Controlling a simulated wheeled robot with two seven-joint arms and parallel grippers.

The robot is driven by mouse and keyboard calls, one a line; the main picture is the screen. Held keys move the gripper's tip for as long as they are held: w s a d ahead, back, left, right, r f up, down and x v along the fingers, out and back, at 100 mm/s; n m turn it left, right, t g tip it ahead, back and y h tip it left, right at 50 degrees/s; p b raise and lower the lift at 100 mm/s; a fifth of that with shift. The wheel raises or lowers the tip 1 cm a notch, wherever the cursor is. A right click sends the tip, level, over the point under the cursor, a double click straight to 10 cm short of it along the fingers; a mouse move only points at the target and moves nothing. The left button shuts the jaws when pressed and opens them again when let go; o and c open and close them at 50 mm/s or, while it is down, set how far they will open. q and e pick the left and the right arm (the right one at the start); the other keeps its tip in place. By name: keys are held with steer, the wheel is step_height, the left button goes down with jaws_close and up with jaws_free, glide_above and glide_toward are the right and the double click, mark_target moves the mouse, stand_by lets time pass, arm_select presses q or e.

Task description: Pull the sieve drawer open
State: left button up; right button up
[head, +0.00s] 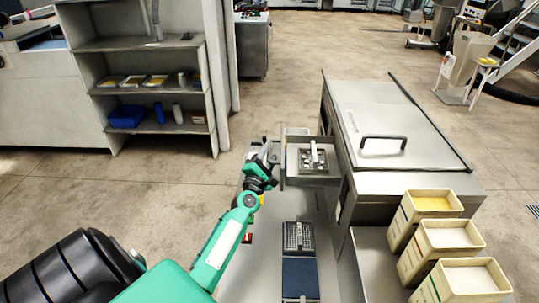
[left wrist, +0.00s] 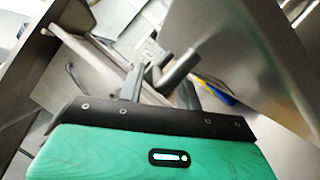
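A steel box-like unit, which I take to be the sieve drawer (head: 318,176), sticks out from the left side of the steel machine. An upright front plate (head: 283,170) stands at its left end, and a light metal fitting shows on top. My left gripper (head: 267,150) is just left of this plate, close to it. In the left wrist view the grey fingers (left wrist: 155,68) reach toward a metal edge. Whether they touch or hold a handle is unclear. My right gripper is not in view.
The machine's lid (head: 385,125) has a black handle. Several cream bins (head: 445,235) stand at the right. A dark blue tray (head: 300,278) and a perforated tray (head: 299,236) lie below the drawer. A shelf unit (head: 150,90) stands back left, with clear floor before it.

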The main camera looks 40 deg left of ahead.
arm_select(q)
steer(key=b+v, duration=0.2)
steer(key=v, duration=1)
steer(key=shift+s+b, duration=0.3)
steer(key=shift+f, duration=0.1)
steer(key=shift+d+f, duration=0.1)
